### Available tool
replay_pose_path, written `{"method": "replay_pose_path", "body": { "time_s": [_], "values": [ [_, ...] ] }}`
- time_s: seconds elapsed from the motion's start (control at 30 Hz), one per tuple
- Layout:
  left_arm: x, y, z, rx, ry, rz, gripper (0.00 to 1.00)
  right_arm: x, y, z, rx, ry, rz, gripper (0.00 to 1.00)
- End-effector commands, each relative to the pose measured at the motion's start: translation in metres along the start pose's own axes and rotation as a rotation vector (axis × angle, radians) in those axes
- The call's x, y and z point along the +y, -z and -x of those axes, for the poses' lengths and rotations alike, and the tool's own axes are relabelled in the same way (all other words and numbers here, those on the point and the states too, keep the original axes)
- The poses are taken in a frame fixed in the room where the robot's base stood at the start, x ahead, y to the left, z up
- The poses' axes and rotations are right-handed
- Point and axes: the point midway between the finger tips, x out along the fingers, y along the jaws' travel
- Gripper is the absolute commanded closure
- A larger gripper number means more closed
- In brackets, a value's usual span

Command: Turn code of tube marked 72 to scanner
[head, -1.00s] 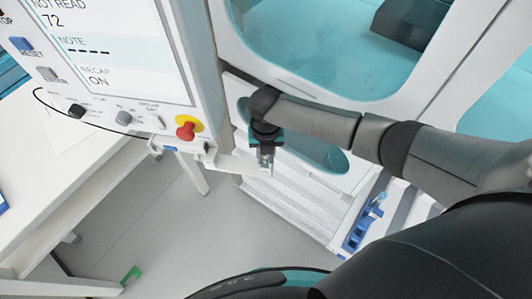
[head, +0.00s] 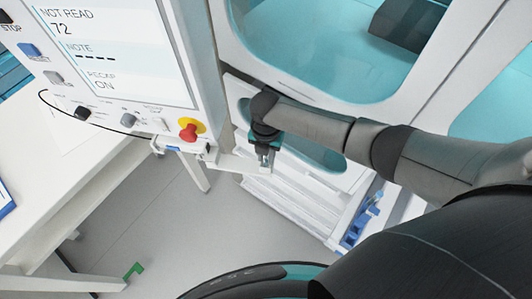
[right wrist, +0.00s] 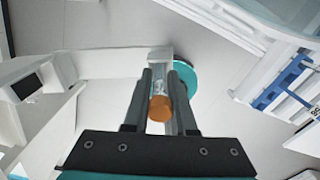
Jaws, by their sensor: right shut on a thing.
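My right gripper (head: 267,160) is in front of the machine, just right of the panel's lower corner, with its fingers pointing down. In the right wrist view its fingers (right wrist: 160,95) are shut on a tube with an orange cap (right wrist: 160,108). The tube's clear body (right wrist: 158,78) lies between the fingers, and a pale label with dark marks shows in part. I cannot read a number or make out a whole code on it. The panel's screen (head: 120,50) reads "NOT READ" and "72". A small box with a dark face (right wrist: 27,87) may be the scanner. My left gripper is not in view.
A red stop knob on yellow (head: 190,129) sticks out of the panel near the gripper. A blue rack (head: 362,222) stands at lower right. A white table (head: 50,190) is at left. A teal disc (right wrist: 185,78) shows beyond the fingers. Open floor lies below.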

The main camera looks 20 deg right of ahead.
Motion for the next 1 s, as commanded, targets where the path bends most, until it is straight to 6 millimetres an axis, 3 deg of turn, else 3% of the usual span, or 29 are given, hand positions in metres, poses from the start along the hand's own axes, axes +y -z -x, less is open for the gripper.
{"method": "replay_pose_path", "body": {
  "time_s": [0.23, 0.5, 0.83, 1.0],
  "values": [
    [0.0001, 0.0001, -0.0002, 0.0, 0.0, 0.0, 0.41, 0.0002, 0.0003, -0.0004, 0.0, 0.0, -0.024, 1.0],
    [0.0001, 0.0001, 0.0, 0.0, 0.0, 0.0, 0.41, 0.0004, 0.0003, -0.0003, 0.0, -0.001, -0.231, 1.0],
    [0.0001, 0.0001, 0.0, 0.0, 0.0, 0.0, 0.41, 0.0002, 0.0003, -0.0003, 0.0, -0.001, -0.257, 1.0],
    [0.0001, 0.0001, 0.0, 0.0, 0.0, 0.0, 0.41, -0.0002, 0.0005, -0.0005, 0.001, 0.0, -0.404, 1.0]
  ]
}}
